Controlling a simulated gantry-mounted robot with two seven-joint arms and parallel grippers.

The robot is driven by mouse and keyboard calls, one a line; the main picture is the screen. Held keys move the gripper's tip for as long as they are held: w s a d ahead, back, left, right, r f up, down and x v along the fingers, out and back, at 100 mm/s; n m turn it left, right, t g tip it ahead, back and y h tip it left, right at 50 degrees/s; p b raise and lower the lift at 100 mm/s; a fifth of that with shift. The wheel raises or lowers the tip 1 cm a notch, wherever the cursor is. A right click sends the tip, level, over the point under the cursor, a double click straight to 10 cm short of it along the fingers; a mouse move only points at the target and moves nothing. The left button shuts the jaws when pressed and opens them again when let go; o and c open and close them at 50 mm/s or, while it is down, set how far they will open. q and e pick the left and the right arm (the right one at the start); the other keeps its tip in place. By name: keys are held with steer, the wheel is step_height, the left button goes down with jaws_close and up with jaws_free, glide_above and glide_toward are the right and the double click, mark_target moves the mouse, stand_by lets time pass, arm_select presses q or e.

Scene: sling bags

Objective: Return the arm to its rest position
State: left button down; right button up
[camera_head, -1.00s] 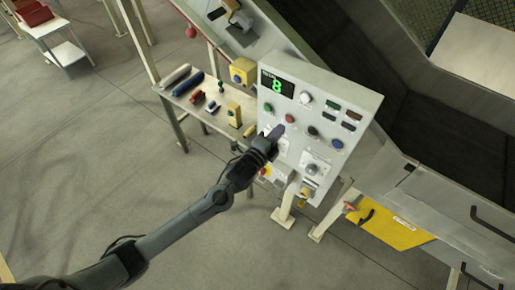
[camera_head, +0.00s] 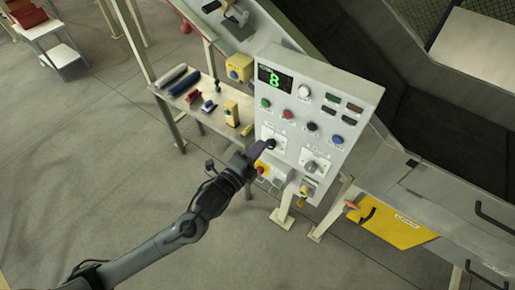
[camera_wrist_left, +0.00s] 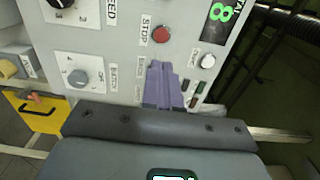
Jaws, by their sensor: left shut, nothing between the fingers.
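My left gripper (camera_head: 258,150) is in front of the lower left part of the grey control panel (camera_head: 348,92) in the head view. Its purple fingers are shut and empty, beside a black knob (camera_head: 270,143); I cannot tell whether they touch it. In the left wrist view the shut fingers (camera_wrist_left: 166,85) overlap the panel face, below a red button marked STOP (camera_wrist_left: 161,34). A grey dial (camera_wrist_left: 80,78) shows to their left and a white button (camera_wrist_left: 207,61) to their right. My right gripper is not in view.
A side shelf (camera_head: 222,118) with several small tools stands left of the panel. A yellow bin (camera_head: 395,228) is at the lower right. The floor (camera_head: 90,170) at left is clear.

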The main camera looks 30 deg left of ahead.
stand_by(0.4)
arm_select(q)
steer(key=s+a+f+n+g+y+p, duration=0.1)
steer(key=s+f+n+g, duration=0.3)
steer(key=s, duration=0.9)
steer(key=s+a+f+n+g+y+p, duration=0.1)
steer(key=s+f+n+g+p, duration=0.3)
steer(key=s+n+g, duration=0.6)
steer(key=s+n, duration=0.3)
steer(key=shift+s+f+n+y, duration=0.25)
steer(key=shift+n+y, duration=0.05)
steer(key=shift+n, duration=0.1)
